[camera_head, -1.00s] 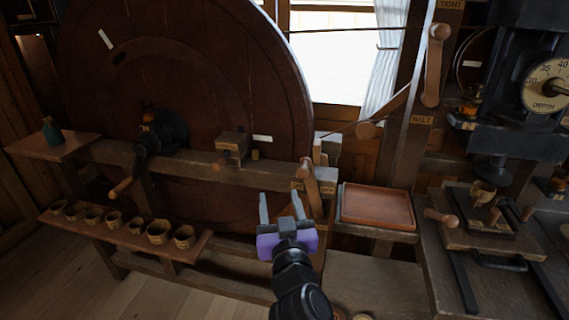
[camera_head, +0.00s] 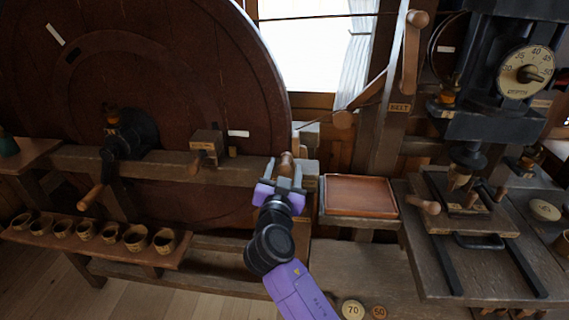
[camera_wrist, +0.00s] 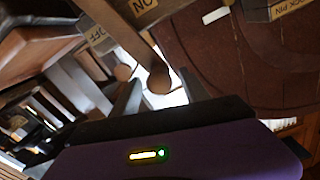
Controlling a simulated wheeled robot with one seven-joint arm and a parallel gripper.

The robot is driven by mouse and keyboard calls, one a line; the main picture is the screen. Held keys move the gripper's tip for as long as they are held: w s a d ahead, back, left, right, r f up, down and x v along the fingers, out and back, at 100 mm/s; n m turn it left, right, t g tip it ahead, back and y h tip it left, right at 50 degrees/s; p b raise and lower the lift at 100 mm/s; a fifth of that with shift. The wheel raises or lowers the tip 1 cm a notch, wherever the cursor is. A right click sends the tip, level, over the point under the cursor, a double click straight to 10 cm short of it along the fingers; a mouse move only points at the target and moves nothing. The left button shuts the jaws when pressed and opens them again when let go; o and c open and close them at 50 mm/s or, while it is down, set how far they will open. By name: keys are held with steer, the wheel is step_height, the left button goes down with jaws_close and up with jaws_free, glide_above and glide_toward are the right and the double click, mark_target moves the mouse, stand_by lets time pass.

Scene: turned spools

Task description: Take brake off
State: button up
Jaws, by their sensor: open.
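The brake lever (camera_head: 287,160) is a wooden handle at the right end of the wheel's beam. In the wrist view its rounded end (camera_wrist: 159,79) shows between the finger lines. An ON plate (camera_wrist: 142,5) and an OFF plate (camera_wrist: 98,37) flank its shaft; which mark it rests at I cannot tell. My gripper (camera_head: 284,170) is open, its two fingers on either side of the handle in the head view. In the wrist view my gripper (camera_wrist: 160,92) shows no clear contact with the lever. The lever's lower part is hidden behind my gripper in the head view.
The big brown wheel (camera_head: 190,60) fills the left. A block labelled as a lock pin (camera_head: 207,145) sits on the beam (camera_head: 75,162). A reddish tray (camera_head: 360,195) is just right of my gripper. The press (camera_head: 480,70) and a BELT lever (camera_head: 412,50) stand further right.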

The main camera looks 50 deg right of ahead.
steer(key=shift+w+d, duration=0.35)
steer(key=shift+d, duration=0.1)
jaws_close()
stand_by(1.2)
